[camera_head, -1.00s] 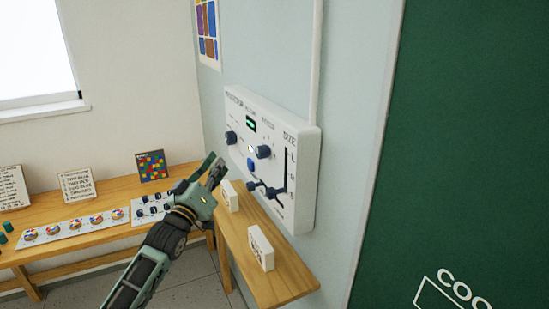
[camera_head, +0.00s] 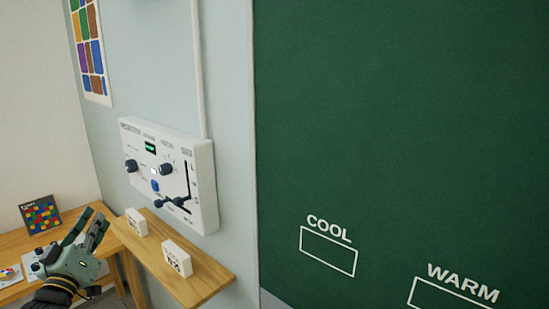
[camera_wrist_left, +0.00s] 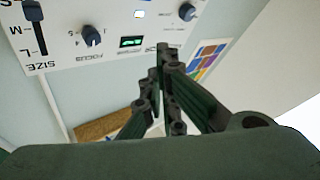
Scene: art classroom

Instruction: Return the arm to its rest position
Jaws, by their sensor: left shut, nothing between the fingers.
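My left gripper (camera_head: 95,217) is at the lower left of the head view, shut and empty. It is left of the white wall control panel (camera_head: 205,185) and apart from it, in front of the wooden bench. In the left wrist view the gripper's fingers (camera_wrist_left: 163,55) come together in the middle, with the panel (camera_wrist_left: 65,55) behind them at the upper left. The panel has dark knobs, a blue button, a green display and a slider. Most of my left arm is cut off by the frame's lower edge. My right gripper is not in view.
A narrow wooden shelf (camera_head: 205,279) below the panel bears two small white blocks (camera_head: 177,258). A wooden bench (camera_head: 75,214) at the left bears a coloured grid card (camera_head: 40,215). A green board (camera_head: 400,120) with COOL and WARM boxes fills the right side.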

